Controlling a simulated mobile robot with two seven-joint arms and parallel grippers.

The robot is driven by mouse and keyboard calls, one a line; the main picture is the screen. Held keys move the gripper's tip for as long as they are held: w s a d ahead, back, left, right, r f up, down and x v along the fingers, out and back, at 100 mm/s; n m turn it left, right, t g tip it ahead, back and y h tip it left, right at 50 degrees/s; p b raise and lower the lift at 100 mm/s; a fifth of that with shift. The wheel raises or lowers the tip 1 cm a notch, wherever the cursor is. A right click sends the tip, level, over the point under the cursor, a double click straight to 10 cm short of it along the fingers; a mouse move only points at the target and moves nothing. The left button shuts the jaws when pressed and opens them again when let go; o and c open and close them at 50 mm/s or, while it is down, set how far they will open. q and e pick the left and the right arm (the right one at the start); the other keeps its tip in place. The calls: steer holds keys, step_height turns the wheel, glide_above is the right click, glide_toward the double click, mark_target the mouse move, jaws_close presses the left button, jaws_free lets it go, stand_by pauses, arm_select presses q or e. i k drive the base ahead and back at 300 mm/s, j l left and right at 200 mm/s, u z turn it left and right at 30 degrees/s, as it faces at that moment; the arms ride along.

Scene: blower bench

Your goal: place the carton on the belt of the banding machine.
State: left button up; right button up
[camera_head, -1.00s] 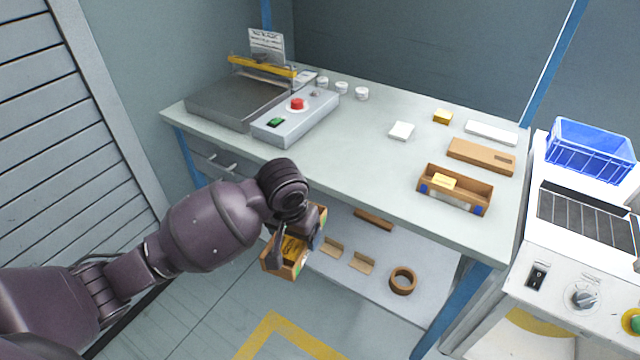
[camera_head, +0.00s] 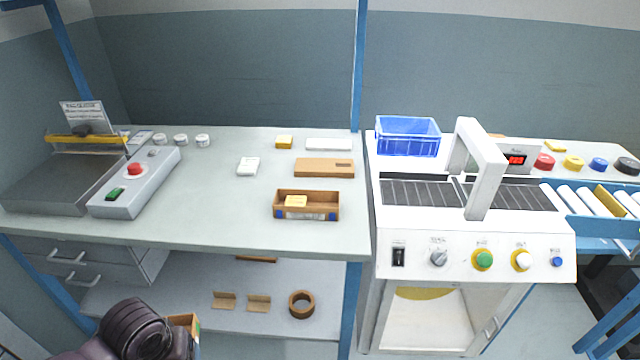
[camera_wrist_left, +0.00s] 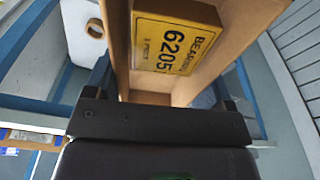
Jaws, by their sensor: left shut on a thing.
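My left gripper (camera_wrist_left: 160,115) is shut on an open brown carton (camera_wrist_left: 250,30). A yellow box (camera_wrist_left: 178,40) labelled "BEARING 6205" lies inside the carton. In the head view the carton (camera_head: 185,321) shows only in part at the bottom left, beside my dark wrist and below the bench top level. The banding machine (camera_head: 470,245) stands right of the bench. Its dark belt (camera_head: 415,193) runs left to right under a white arch (camera_head: 482,165), and the visible belt is bare. My right gripper is not in view.
A second open carton (camera_head: 330,210) with a yellow box stands on the bench (camera_head: 200,228) near its right front. A flat brown box (camera_head: 324,168) lies behind it. A blue crate (camera_head: 407,137) stands behind the belt's left end. Rollers (camera_head: 585,201) continue at the right.

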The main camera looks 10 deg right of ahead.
mark_target(413, 193)
steer(key=k+l, duration=0.1)
steer(key=l, duration=0.7)
steer(key=k+l+z, duration=0.1)
steer(key=l, duration=0.75)
steer(key=k+l+z, duration=0.1)
steer(key=l, duration=0.7)
